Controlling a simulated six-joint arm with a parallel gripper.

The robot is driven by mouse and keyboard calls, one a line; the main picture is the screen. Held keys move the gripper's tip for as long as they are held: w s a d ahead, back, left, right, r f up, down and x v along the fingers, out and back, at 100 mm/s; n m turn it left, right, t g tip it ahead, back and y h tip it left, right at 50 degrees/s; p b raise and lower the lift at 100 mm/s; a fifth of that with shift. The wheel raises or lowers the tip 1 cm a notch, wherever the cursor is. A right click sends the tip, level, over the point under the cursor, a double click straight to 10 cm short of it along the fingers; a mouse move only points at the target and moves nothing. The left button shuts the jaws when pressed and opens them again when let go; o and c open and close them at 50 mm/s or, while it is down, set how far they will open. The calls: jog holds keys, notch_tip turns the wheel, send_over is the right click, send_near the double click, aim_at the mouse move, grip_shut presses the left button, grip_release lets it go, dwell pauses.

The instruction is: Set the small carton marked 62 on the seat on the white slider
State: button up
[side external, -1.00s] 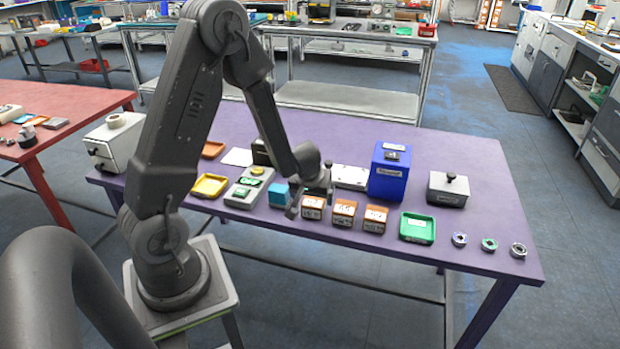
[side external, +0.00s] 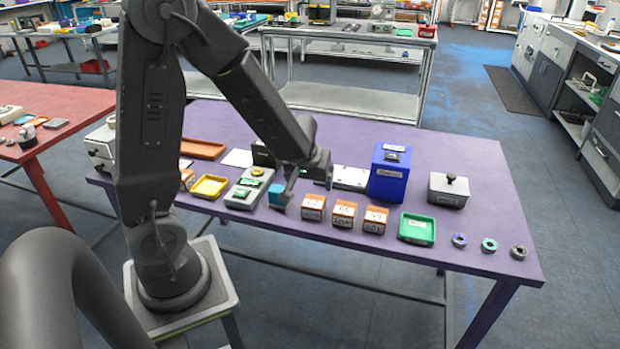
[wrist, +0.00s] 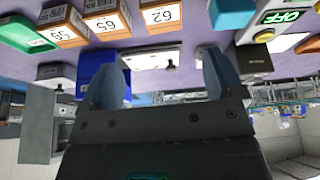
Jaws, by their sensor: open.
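The carton marked 62 (side external: 313,207) is a small orange-brown box with a white top label.
Cartons 65 (side external: 344,214) and 59 (side external: 375,219) stand right of carton 62, then a green tray (side external: 417,229). The blue block (side external: 277,194) is close to my gripper. A tall blue box (side external: 389,173) stands behind.

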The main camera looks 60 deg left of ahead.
jog(key=w+d+r+m+t+h, duration=0.2)
jog(key=d+r+m+t+h, duration=0.1)
jog(key=d+r, duration=0.45)
jog(key=w+d+r+m+t+h, duration=0.2)
jog(key=d+r+m+t, duration=0.15)
jog(key=d+r, duration=0.4)
jog(key=s+d+r+m+g, duration=0.1)
jog(key=s+d, duration=0.1)
jog(key=s, duration=0.5)
jog(key=s+d+r+m+g, duration=0.1)
jog(key=s+d+m+g, duration=0.1)
jog(key=s, duration=0.5)
jog(key=shift+r+h, duration=0.3)
jog(key=shift+r, duration=0.1)
jog(key=s+a+y, duration=0.1)
jog(key=s, duration=0.1)
jog(key=s+a+f+g+y, duration=0.1)
jog(key=shift+s+a, duration=0.15)
jog(key=shift+s, duration=0.2)
jog(key=shift+c, duration=0.8)
jog(key=shift+s+a, duration=0.1)
jog(key=shift+a, duration=0.05)
jog(key=shift+c, duration=0.4)
